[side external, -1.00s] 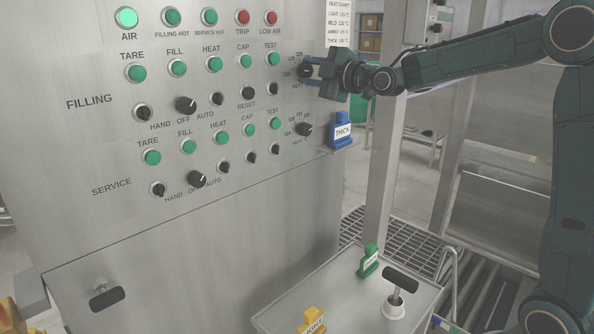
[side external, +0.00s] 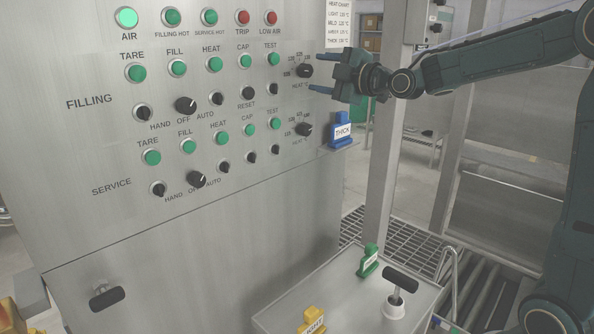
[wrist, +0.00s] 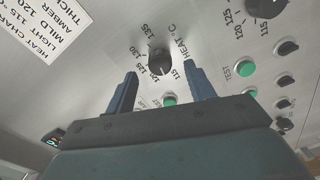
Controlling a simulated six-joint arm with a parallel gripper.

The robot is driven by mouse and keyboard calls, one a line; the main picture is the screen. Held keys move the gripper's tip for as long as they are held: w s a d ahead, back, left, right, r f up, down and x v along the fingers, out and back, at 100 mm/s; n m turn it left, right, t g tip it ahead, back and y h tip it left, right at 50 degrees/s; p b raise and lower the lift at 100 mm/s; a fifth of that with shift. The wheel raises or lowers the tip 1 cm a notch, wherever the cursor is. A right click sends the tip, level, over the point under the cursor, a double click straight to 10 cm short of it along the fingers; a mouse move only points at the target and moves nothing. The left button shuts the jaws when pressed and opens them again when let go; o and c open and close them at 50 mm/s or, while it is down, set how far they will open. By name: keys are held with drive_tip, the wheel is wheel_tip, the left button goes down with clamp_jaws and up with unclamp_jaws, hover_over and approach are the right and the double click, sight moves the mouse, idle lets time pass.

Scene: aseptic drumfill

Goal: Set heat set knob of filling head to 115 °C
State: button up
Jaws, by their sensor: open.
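The filling row's heat knob (side external: 304,71) is a round black knob on the steel panel, with a printed temperature scale around it. It also shows in the wrist view (wrist: 159,62), with numbers from 115 to 135 around it. Its pointer is too small to read surely. My gripper (side external: 318,73) is open and empty, just to the right of the knob and apart from it. In the wrist view, its two blue fingers (wrist: 160,80) stand either side below the knob.
A second, similar knob (side external: 304,130) sits below in the service row. Green buttons and black selectors fill the panel to the left. A heat chart (side external: 340,22) is at the upper right. A blue THICK tag (side external: 342,131) stands below my gripper.

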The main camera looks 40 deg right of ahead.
drive_tip(key=s, duration=1)
drive_tip(key=s+a+f+m+g+y, duration=0.1)
drive_tip(key=s+a+f+m+g, duration=0.5)
drive_tip(key=s+a+f, duration=0.3)
drive_tip(key=s+f+m+g, duration=0.3)
drive_tip(key=s+f+m, duration=0.1)
drive_tip(key=s, duration=0.4)
drive_tip(key=s+a+f+m+g+h, duration=0.1)
drive_tip(key=s+f+m+g, duration=0.2)
drive_tip(key=s, duration=0.5)
drive_tip(key=shift+s+a+f+m, duration=0.3)
drive_tip(key=shift+f+m, duration=0.1)
drive_tip(key=shift+m, duration=0.2)
drive_tip(key=shift+w, duration=0.15)
drive_tip(key=shift+c, duration=0.4)
